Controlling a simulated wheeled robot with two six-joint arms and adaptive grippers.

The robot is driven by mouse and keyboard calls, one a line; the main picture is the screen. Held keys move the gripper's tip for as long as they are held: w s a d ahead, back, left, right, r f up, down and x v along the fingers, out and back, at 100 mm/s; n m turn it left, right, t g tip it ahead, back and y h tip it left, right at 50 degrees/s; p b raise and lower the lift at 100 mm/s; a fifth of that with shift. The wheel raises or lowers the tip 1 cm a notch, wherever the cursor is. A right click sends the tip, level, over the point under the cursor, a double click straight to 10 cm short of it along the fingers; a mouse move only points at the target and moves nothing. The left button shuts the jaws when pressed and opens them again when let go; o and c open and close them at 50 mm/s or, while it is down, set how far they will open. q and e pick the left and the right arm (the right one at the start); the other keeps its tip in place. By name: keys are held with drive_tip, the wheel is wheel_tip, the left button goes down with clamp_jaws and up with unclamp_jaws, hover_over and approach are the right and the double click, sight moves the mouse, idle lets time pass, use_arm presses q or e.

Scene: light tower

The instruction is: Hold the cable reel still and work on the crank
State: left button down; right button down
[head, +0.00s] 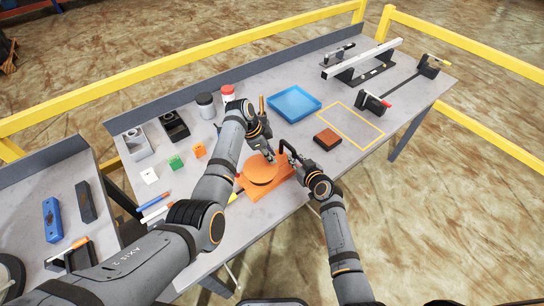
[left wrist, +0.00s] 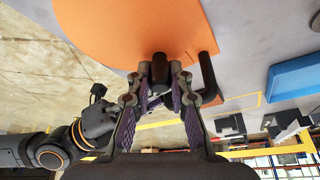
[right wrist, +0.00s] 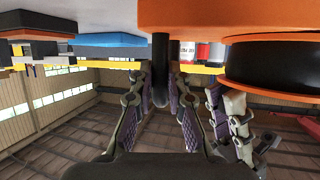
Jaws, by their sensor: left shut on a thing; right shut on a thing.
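The orange cable reel (head: 261,170) sits on its flat orange base (head: 262,191) near the table's front edge. My left gripper (head: 271,154) is above the reel. In the left wrist view its fingers (left wrist: 159,85) are shut on the dark crank knob (left wrist: 159,66) beside the orange disc (left wrist: 105,25). A bent black handle (left wrist: 208,72) stands to the right of that knob. My right gripper (head: 297,160) is at the reel's right. In the right wrist view its fingers (right wrist: 160,100) are shut on the black handle post (right wrist: 160,62) at the base, next to the dark drum (right wrist: 275,65).
A brown block (head: 327,138), a yellow outlined area (head: 343,125) and a blue tray (head: 293,103) lie beyond the reel. Jars (head: 206,105), small coloured blocks and pens lie to the left. A yellow rail (head: 200,57) runs behind the table.

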sight(256, 162)
use_arm(q)
drive_tip(key=shift+w+a+n+t, duration=0.35)
drive_tip(key=shift+n+t, duration=0.05)
drive_tip(key=shift+n, duration=0.6)
drive_tip(key=c, duration=1.2)
unclamp_jaws()
drive_tip(key=v, duration=1.2)
drive_tip(key=shift+d, duration=0.1)
